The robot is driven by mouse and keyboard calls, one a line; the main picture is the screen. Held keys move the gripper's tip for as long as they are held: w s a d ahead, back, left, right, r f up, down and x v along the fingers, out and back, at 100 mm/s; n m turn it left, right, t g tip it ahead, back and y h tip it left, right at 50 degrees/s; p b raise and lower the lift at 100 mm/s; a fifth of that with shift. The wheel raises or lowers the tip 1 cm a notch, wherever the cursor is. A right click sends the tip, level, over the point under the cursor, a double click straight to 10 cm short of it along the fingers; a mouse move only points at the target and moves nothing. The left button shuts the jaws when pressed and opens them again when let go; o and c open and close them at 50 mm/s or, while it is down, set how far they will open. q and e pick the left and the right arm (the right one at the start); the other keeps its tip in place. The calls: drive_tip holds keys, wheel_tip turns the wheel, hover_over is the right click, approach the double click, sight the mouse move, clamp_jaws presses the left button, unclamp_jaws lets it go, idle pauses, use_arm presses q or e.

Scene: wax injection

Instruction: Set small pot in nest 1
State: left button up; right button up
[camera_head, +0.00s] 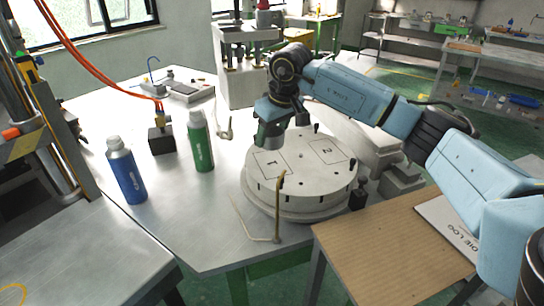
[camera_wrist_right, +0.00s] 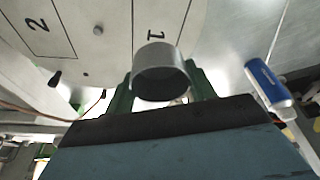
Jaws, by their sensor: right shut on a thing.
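The small pot (camera_wrist_right: 160,72) is a grey metal cup in the wrist view, held between the green fingers of my right gripper (camera_wrist_right: 160,84). In the head view my right gripper (camera_head: 270,136) is over the round turntable (camera_head: 303,200), just above and behind nest 1 (camera_head: 273,164), a drawn rectangle marked "1". Nest 1 also shows in the wrist view (camera_wrist_right: 148,15), beyond the pot. I cannot tell how far the pot is above the plate. In the head view the pot is not clearly distinguishable from the gripper. My left gripper is not in view.
Nest 2 (camera_head: 326,151) is bare. Small dark pegs stand around the turntable. A bent brass rod (camera_head: 279,205) rises in front of it. A green bottle (camera_head: 200,142), a blue bottle (camera_head: 126,170) and a black block (camera_head: 160,140) stand to the left on the table.

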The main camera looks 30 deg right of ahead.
sight(272, 163)
drive_tip(key=shift+f, duration=2.85)
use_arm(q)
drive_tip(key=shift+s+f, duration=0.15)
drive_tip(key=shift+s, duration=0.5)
use_arm(e)
drive_tip(key=shift+f, duration=0.15)
drive_tip(key=o, duration=1.1)
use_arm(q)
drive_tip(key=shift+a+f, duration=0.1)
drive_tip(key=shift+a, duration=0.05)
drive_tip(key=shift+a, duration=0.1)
